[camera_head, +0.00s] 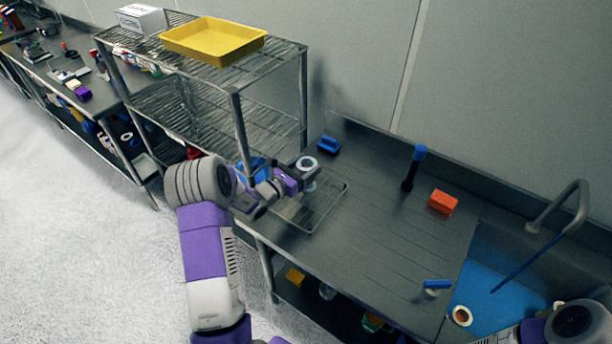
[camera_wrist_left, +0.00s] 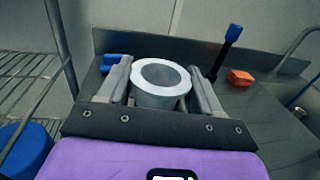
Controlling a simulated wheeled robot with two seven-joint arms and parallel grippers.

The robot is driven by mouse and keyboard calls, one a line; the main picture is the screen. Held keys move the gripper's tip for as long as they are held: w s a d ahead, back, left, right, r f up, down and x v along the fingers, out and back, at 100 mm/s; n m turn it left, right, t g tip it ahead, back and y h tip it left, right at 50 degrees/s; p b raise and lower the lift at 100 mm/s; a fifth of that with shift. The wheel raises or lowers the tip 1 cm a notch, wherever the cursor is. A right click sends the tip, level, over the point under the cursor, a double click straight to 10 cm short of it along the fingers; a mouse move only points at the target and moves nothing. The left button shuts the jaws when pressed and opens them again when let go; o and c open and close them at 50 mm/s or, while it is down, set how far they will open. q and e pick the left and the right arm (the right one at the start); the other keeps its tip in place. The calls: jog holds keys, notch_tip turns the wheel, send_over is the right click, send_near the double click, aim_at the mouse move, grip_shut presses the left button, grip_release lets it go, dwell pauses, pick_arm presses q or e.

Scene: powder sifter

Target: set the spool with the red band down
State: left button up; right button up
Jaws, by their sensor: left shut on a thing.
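My left gripper (camera_head: 302,172) is shut on a pale grey-white spool (camera_head: 306,163), above the wire drying rack (camera_head: 333,211) on the steel counter. In the left wrist view, the spool (camera_wrist_left: 160,84) stands upright between the two fingers of the left gripper (camera_wrist_left: 160,92), its ring-shaped top and dark centre showing. No red band shows on the visible part of the spool; the fingers and gripper body hide its sides and lower part. My right gripper is out of view; only part of my right arm shows at the lower right.
The counter (camera_head: 385,235) has clear room right of the rack. A blue object (camera_head: 328,145), a blue-topped dark brush (camera_head: 413,168) and an orange block (camera_head: 442,201) stand toward the back. The sink (camera_head: 500,300) is at right; wire shelving with a yellow tray (camera_head: 213,41) rises at left.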

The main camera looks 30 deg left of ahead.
pick_arm(q)
notch_tip(320, 180, down, 3)
jog(key=shift+f, duration=0.3)
jog(key=shift+f+b, duration=0.15)
jog(key=shift+b, duration=0.2)
jog(key=o, duration=1.2)
